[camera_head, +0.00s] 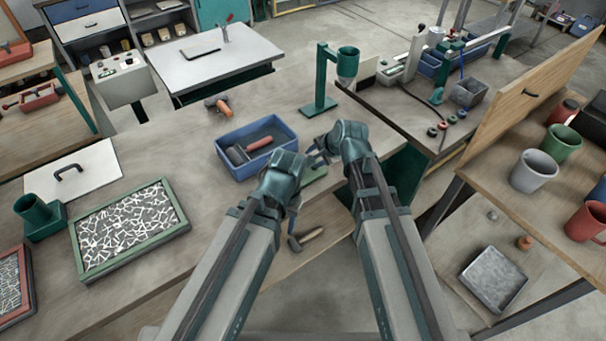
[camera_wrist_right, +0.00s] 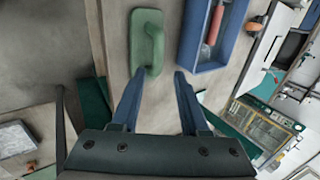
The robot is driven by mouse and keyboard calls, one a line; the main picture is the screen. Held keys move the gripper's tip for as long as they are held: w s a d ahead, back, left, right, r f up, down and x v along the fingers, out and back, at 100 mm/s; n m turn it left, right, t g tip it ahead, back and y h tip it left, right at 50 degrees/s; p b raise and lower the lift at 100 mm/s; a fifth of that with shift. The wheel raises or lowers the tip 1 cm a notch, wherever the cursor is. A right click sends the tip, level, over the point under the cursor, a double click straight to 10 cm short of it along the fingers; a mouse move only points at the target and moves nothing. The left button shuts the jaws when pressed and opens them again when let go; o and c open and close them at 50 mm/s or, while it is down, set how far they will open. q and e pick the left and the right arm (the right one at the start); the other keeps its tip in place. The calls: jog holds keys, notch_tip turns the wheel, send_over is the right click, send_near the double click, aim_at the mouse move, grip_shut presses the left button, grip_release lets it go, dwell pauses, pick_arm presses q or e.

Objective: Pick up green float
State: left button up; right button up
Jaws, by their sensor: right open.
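The green float (camera_wrist_right: 139,45) lies flat on the workbench in the right wrist view, with its raised handle facing up, beside the blue tray. In the head view a part of the green float (camera_head: 314,174) shows between my two arms; the rest is hidden by them. My right gripper (camera_wrist_right: 158,76) is open and empty. Its fingertips are close to the near end of the float, the left one near its end and the right one beside it. In the head view my left gripper (camera_head: 293,205) is beside the float; its fingers are mostly hidden.
The blue tray (camera_head: 228,142) holds a red-handled tool right by the float. An orange tool (camera_head: 218,105) and a green stand with cup (camera_head: 320,85) are behind. A green-framed fibre panel (camera_head: 130,228) lies left.

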jog(key=b+x, duration=0.6)
jog(key=x, duration=0.2)
jog(key=shift+s+d, duration=0.1)
jog(key=shift+s, duration=0.05)
jog(key=shift+f, duration=0.2)
jog(key=shift+f+b, duration=0.1)
jog(key=shift+b, duration=0.2)
jog(key=b+x, duration=0.4)
jog(key=x, duration=0.1)
jog(key=shift+w+d+f, duration=0.1)
jog(key=shift+w+f, duration=0.05)
jog(key=shift+w, duration=0.1)
jog(key=shift+c, duration=0.2)
grip_shut()
